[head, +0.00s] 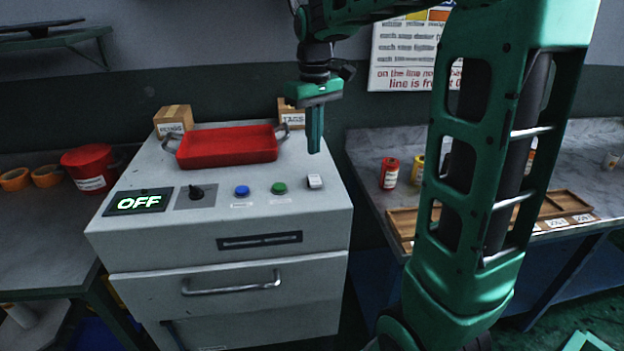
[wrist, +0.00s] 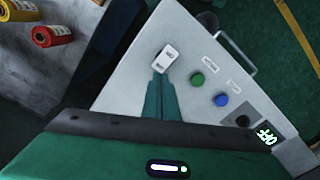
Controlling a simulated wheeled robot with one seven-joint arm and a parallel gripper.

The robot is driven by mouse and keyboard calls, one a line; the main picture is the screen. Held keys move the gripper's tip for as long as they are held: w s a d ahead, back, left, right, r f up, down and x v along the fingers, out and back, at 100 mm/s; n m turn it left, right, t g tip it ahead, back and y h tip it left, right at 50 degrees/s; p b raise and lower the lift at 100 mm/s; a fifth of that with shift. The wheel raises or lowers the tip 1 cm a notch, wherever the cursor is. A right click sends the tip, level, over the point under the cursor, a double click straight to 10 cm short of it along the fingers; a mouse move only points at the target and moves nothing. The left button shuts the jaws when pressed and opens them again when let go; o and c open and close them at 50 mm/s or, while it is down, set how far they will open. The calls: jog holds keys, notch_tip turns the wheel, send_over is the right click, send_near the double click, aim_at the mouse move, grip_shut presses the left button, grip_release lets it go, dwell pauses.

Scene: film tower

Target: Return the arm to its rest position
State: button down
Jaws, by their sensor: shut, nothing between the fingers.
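My gripper (head: 315,151) hangs from my green arm above the right part of the grey machine, pointing down. Its two green fingers are together with nothing between them. In the wrist view the closed fingers (wrist: 160,78) point toward a white rocker switch (wrist: 167,57) on the machine top. The same white switch (head: 314,182) sits just below the fingertips in the head view. I cannot tell the exact height of the gap between them.
The grey machine (head: 220,250) carries a red tray (head: 228,146), a lit OFF display (head: 138,202), a knob (head: 197,192), a blue button (head: 242,191) and a green button (head: 279,188). A side table at right holds a red canister (head: 389,173) and a wooden tray (head: 400,222).

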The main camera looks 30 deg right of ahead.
jog(key=shift+r, duration=0.2)
dwell(0.4)
jog(key=s+d+f+m, duration=0.1)
jog(key=s+f+m, duration=0.1)
jog(key=s, duration=0.7)
jog(key=s+d+f+m, duration=0.1)
jog(key=s+f+m, duration=0.2)
jog(key=s, duration=0.6)
jog(key=s+d+f+m, duration=0.1)
jog(key=s+f, duration=0.3)
jog(key=s, duration=0.6)
jog(key=shift+d+f+m, duration=0.15)
jog(key=shift+f+m, duration=0.15)
jog(key=shift+m, duration=0.6)
